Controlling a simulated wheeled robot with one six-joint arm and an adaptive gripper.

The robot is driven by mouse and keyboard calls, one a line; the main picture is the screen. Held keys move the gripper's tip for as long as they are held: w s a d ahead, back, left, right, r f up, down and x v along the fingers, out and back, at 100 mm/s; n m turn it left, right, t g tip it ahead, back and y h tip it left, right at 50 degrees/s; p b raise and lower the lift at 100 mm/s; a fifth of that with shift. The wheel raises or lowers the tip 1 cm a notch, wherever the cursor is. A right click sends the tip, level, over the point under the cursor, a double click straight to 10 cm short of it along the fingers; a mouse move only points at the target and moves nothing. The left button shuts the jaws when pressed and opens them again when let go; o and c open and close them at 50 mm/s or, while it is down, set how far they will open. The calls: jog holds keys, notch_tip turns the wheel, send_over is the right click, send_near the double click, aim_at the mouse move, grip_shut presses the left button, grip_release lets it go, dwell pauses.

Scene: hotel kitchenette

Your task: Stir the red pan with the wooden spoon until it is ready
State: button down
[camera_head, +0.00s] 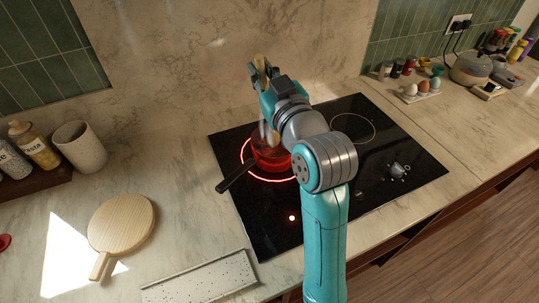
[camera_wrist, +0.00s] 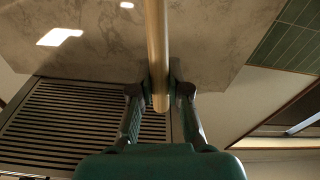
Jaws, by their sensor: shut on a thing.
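The red pan (camera_head: 283,156) sits on the glowing left burner of the black cooktop, its dark handle (camera_head: 236,177) pointing to the lower left. My gripper (camera_head: 268,90) is above the pan and shut on the handle of the wooden spoon (camera_head: 260,63). In the wrist view, the spoon's handle (camera_wrist: 157,45) stands between the two fingertips (camera_wrist: 160,88). The spoon hangs down roughly upright, and its lower end reaches the pan. My arm hides the pan's right part. I cannot tell what is inside the pan.
The cooktop (camera_head: 255,225) has another ring at the back right and a dark knob-like item (camera_head: 397,170) at right. A round wooden board (camera_head: 121,222) and a speckled tray (camera_head: 200,284) lie at left. An egg holder (camera_head: 418,96) stands at back right. The counter between is clear.

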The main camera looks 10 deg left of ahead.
aim_at(258, 57)
jog(key=shift+s+a+r, duration=0.1)
jog(key=shift+s+r, duration=0.1)
jog(key=shift+r, duration=0.85)
jog(key=shift+s+a+r, duration=0.1)
jog(key=shift+s+r, duration=0.1)
jog(key=shift+r, duration=3.25)
jog(key=shift+s+d+r, duration=0.1)
jog(key=shift+r, duration=0.2)
